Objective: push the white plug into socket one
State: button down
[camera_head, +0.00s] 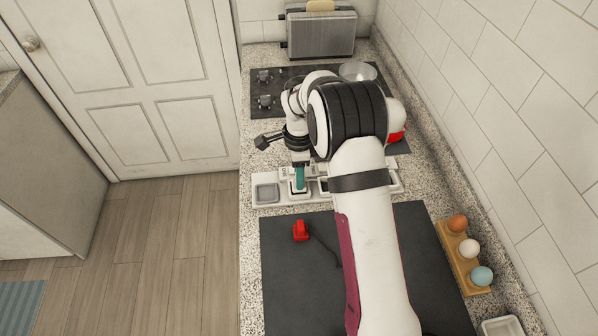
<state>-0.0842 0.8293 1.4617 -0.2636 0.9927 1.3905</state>
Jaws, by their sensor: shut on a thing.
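My gripper (300,180) points down over the white socket strip (257,203) on the counter, left of my arm. Its teal fingers are shut on a small white piece, which I take to be the white plug (297,191); it is mostly hidden by the fingers. The plug is at or just above the strip, right of a grey recess (266,193) at the left end. I cannot tell whether it is seated in a socket. Socket numbers cannot be read, and my arm covers part of the strip's right side.
A red plug (300,231) with a dark cord lies on the black mat (285,285). A wooden holder (463,263) with several coloured eggs stands at the right by the tiled wall. A dark hob (261,92), a metal bowl (357,71) and a toaster (321,34) are behind.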

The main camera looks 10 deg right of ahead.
jog(key=shift+f, duration=0.85)
jog(key=shift+c, duration=2.1)
grip_release()
notch_tip(320, 180, up, 16)
jog(key=s+d+r+n+y, duration=0.1)
jog(key=s+r+n, duration=0.2)
jog(key=s, duration=0.6)
jog(key=s+r+n, duration=0.3)
jog(key=s+n, duration=0.1)
jog(key=s, duration=0.5)
jog(key=s+f+n, duration=0.2)
jog(key=s, duration=0.6)
jog(key=s+f+n, duration=0.1)
jog(key=s+n, duration=0.2)
jog(key=s, duration=0.5)
jog(key=shift+a+f+y, duration=0.2)
jog(key=shift+f+y, duration=0.2)
